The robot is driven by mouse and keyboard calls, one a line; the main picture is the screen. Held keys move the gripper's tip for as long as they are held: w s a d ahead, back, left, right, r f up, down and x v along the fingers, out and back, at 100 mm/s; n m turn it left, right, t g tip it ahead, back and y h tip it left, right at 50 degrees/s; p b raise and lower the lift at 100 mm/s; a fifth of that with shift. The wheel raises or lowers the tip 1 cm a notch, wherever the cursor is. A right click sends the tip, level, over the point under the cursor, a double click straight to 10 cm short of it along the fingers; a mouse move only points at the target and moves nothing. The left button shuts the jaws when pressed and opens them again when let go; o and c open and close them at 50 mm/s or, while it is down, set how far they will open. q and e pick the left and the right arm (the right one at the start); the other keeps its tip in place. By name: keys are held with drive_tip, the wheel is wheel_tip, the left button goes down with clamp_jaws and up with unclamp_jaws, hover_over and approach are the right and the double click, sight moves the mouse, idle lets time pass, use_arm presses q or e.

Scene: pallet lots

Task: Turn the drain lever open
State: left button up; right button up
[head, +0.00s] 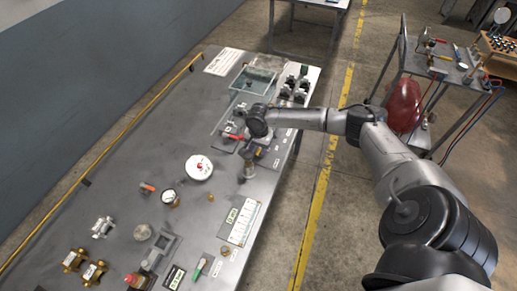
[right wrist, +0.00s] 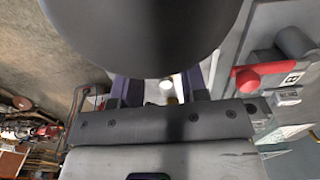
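A valve with a red lever handle (head: 232,136) sits on the grey bench beside my right wrist, below the clear tank. A red handle (right wrist: 265,72) on a grey fitting also shows at the right of the right wrist view, outside the fingers. I cannot read a label that names the drain lever. My right gripper (head: 249,158) points down over the bench's right side; its tips are hard to make out in the head view. In the right wrist view its two dark fingers (right wrist: 158,90) stand apart, with no lever between them. My left gripper is out of view.
The clear tank (head: 253,80) and several dark fittings (head: 295,85) stand at the bench's far end. A cart (head: 440,65) stands right, beyond the yellow floor line.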

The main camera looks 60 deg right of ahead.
drive_tip(key=shift+f, duration=0.45)
clamp_jaws()
